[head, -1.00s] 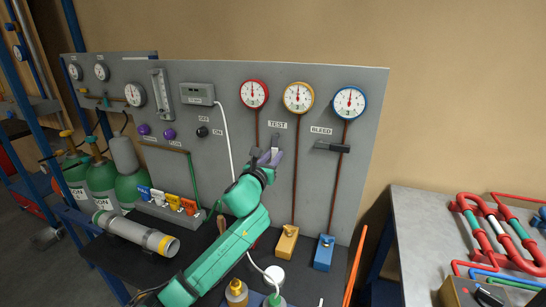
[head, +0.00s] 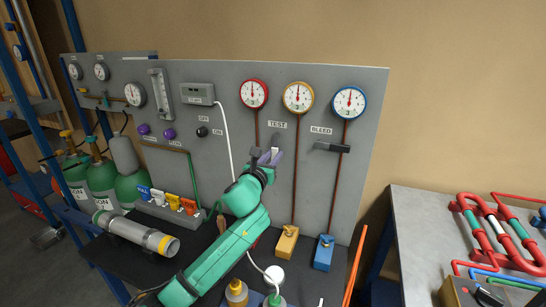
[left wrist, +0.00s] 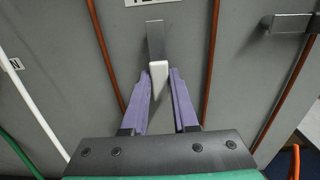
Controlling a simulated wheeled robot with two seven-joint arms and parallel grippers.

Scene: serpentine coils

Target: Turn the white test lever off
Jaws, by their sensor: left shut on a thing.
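The white test lever (left wrist: 158,82) is on the grey panel, below the TEST label (head: 277,124). In the left wrist view its white handle sits between the two purple fingers of my left gripper (left wrist: 160,90), and a grey metal piece (left wrist: 155,40) shows just above it. In the head view my left gripper (head: 271,157) is at the lever, shut on it, and the fingers hide part of it. The lever's handle points down and towards me in the wrist view. My right gripper is not in view.
A dark BLEED lever (head: 332,147) stands sideways to the right. Red, yellow and blue gauges sit above on the panel (head: 365,190). A yellow block (head: 287,243) and a blue block (head: 324,254) stand below. A white hose (head: 226,130) runs left of the gripper.

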